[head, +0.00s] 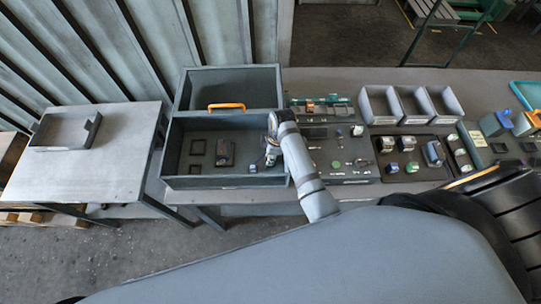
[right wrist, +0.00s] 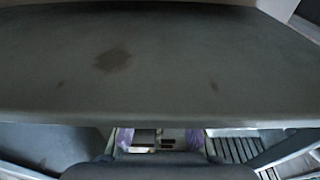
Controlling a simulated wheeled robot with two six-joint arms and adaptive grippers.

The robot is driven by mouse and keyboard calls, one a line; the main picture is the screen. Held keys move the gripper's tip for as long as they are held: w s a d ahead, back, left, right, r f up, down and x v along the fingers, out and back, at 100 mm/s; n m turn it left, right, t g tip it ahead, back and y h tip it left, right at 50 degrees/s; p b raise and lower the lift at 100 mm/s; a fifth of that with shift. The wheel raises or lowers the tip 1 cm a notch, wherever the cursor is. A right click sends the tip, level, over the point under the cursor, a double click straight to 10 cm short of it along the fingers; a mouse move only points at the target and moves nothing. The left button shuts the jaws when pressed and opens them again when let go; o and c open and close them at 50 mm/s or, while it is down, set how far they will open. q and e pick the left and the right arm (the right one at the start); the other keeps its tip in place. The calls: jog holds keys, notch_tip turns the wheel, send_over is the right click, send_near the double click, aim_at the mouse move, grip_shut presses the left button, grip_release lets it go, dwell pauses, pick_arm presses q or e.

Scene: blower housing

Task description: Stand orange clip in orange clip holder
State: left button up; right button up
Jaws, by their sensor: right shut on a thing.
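My right gripper (head: 270,157) points down inside the front compartment of a grey two-part box (head: 213,184), near its right wall. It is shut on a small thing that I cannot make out. In the right wrist view its purplish fingers (right wrist: 160,138) show at the bottom edge, partly hidden. A small blue-grey piece (head: 253,168) lies on the box floor just left of the gripper. I cannot pick out the orange clip or its holder for certain. My left gripper is not in view.
An orange handle (head: 227,106) crosses the box's middle wall. Square frames and a dark block (head: 224,153) are on the box floor. Right are a panel with small parts, grey bins (head: 413,104) and a dark parts tray (head: 410,171). A side table (head: 88,170) stands left.

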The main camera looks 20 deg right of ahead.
jog(key=shift+f, duration=0.35)
jog(key=o, duration=0.9)
jog(key=shift+o, duration=0.2)
jog(key=shift+r, duration=0.15)
notch_tip(320, 180, up, 12)
jog(key=d, duration=0.1)
jog(key=shift+s+d+f, duration=0.25)
jog(key=shift+s+d, duration=0.05)
jog(key=shift+d, duration=0.05)
